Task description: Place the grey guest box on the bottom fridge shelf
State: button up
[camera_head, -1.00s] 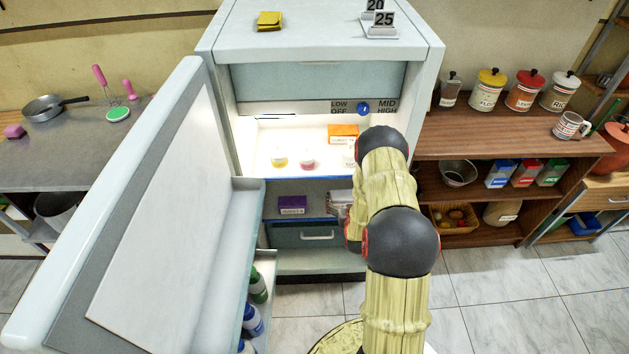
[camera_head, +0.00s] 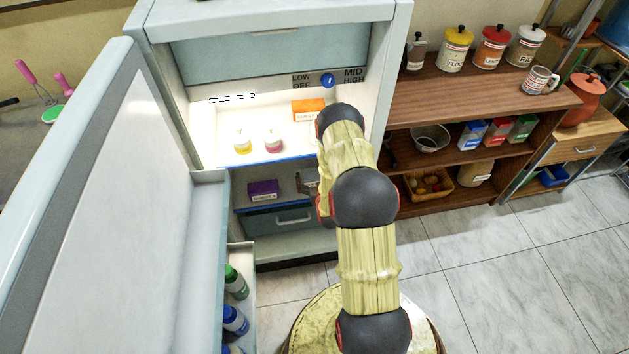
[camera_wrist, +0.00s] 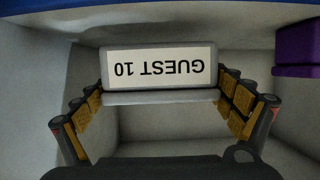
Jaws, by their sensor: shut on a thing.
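The grey guest box (camera_wrist: 160,68) carries a white label reading GUEST 10, upside down in the wrist view. My gripper (camera_wrist: 165,105) is shut on it, with one finger along each side. In the head view my gripper (camera_head: 307,184) is mostly hidden behind my arm, inside the lower part of the open fridge. The lower fridge shelf space holds a purple box (camera_head: 263,189), to the left of my gripper in the head view. The purple box shows at the right edge of the wrist view (camera_wrist: 297,50). I cannot tell whether the grey box touches a surface.
A drawer (camera_head: 262,224) with a handle lies below the purple box. The upper shelf (camera_head: 222,135) holds an orange box (camera_head: 308,108) and small yellow and pink jars. The open fridge door (camera_head: 130,200) stands to the left, with bottles (camera_head: 235,282) in its rack.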

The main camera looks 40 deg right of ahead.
jog(key=shift+f, duration=0.9)
jog(key=shift+f, duration=0.2)
jog(key=o, duration=1.1)
